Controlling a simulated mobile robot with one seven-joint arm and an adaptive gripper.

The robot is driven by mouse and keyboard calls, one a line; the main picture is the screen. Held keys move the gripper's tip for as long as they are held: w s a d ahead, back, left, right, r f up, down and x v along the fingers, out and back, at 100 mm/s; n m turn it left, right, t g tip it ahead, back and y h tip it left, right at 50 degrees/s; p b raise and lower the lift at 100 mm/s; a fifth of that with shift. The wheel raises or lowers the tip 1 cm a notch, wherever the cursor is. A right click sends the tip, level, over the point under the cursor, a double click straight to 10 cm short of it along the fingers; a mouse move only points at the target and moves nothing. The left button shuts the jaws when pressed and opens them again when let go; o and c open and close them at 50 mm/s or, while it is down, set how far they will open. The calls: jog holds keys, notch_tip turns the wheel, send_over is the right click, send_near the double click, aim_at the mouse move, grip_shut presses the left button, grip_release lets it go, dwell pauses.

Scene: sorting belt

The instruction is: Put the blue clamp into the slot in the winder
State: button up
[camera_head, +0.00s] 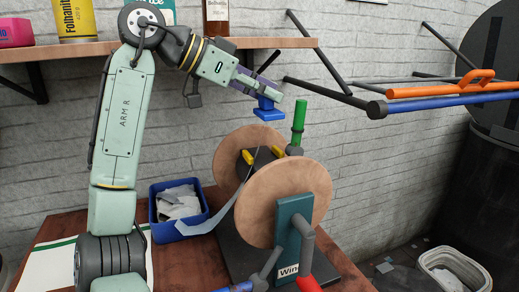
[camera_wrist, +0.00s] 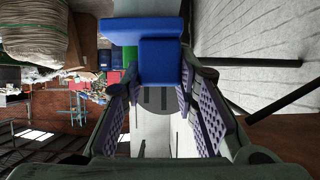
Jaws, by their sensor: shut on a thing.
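My gripper (camera_head: 258,90) is shut on the blue clamp (camera_head: 266,110) and holds it in the air above the winder. In the wrist view, the clamp (camera_wrist: 160,62) sits between the purple-padded fingertips and sticks out beyond them. The winder (camera_head: 300,185) has two round wooden discs, a dark core between them and a teal support in front. Two yellow pieces (camera_head: 248,157) (camera_head: 278,152) sit at the core's top. The clamp is apart from the winder, above the gap between the discs. The slot itself is not clearly visible.
A green upright handle (camera_head: 299,118) stands just right of the clamp. A grey strip (camera_head: 220,212) hangs from the core. A blue bin (camera_head: 178,208) with scraps stands left on the table. A shelf (camera_head: 70,50) runs behind my arm. Bars with orange and blue handles (camera_head: 450,90) jut in at right.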

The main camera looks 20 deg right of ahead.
aim_at(256, 111)
notch_tip(256, 111, down, 5)
jog(key=shift+s+r, duration=0.15)
jog(key=shift+f+p, duration=0.35)
jog(key=shift+f, duration=2.05)
jog(key=shift+f, duration=0.1)
jog(key=o, duration=1)
jog(key=shift+a, duration=0.1)
jog(key=b+v, duration=0.2)
jog(key=v, duration=1)
